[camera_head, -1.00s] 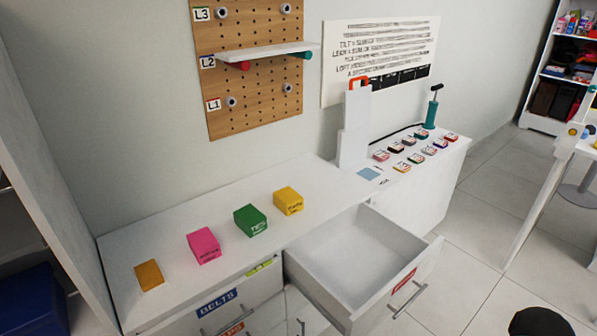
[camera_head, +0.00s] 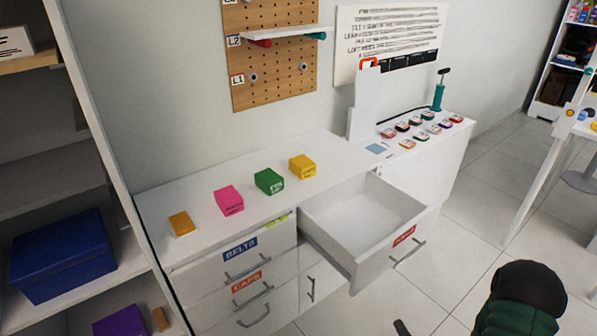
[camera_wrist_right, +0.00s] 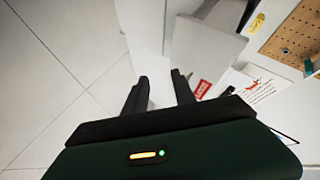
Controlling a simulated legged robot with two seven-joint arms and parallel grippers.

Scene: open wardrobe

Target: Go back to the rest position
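My right gripper (camera_wrist_right: 159,76) shows in the right wrist view with its two dark fingers apart and nothing between them. Behind the fingers, the open drawer and its red label show blurred and close to the right finger. In the head view, a dark green and black part of my right arm stands at the bottom right, over the floor. A small dark tip at the bottom edge may be part of the right gripper. My left gripper is in neither view. The open drawer (camera_head: 347,250) in the head view is empty.
A white cabinet top (camera_head: 205,190) holds orange, pink, green and yellow boxes. Shelves on the left hold a blue box (camera_head: 62,255) and a purple box (camera_head: 122,321). A pegboard (camera_head: 275,75) hangs on the wall. The floor (camera_head: 465,235) right of the drawer is clear.

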